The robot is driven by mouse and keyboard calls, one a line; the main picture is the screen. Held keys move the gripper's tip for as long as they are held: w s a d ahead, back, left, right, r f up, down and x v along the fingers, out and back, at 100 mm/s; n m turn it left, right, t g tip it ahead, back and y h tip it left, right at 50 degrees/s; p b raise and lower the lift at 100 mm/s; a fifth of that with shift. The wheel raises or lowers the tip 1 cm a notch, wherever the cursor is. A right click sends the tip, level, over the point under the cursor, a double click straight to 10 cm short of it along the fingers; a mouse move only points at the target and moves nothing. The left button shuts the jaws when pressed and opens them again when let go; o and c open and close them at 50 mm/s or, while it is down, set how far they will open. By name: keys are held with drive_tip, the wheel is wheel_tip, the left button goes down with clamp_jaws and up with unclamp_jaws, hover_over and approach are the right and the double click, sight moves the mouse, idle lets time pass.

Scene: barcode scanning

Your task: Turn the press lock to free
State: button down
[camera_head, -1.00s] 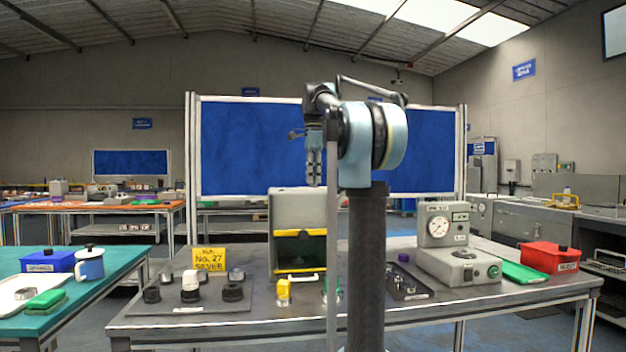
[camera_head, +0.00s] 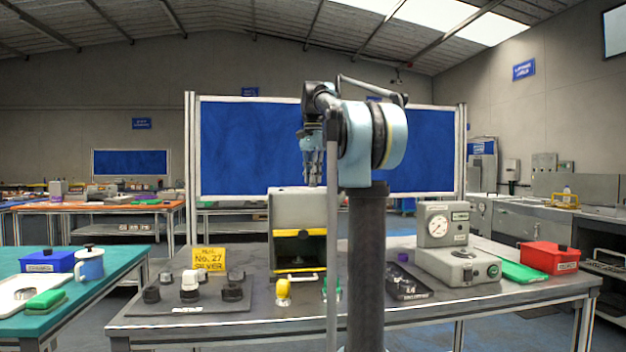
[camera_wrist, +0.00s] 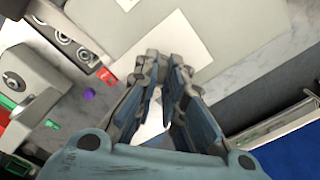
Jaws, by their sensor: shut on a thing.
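The press (camera_head: 298,212) is a grey box with a yellow-edged dark opening, standing in the middle of the table. My gripper (camera_head: 315,182) points down onto its top in the head view. In the wrist view my gripper (camera_wrist: 166,68) has its two fingers close together over the grey press top (camera_wrist: 260,35), beside a pale plate (camera_wrist: 190,38). The fingers are shut on the press lock at the press top. The lock is hidden by the fingers, so its setting cannot be read.
A grey gauge unit (camera_head: 458,262) and a red box (camera_head: 549,256) stand to the right. Several dark and metal parts sit on a mat (camera_head: 180,308) at the left by a yellow sign (camera_head: 209,259). A yellow piece (camera_head: 283,291) stands before the press.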

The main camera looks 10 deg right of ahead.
drive_tip(key=n, duration=0.5)
drive_tip(key=shift+w+n, duration=0.1)
drive_tip(key=shift+n, duration=0.2)
drive_tip(key=n, duration=0.4)
drive_tip(key=shift+n, duration=0.4)
drive_tip(key=c, duration=1.7)
unclamp_jaws()
drive_tip(key=shift+r, duration=0.1)
wheel_tip(320, 180, up, 12)
drive_tip(key=shift+f, duration=0.15)
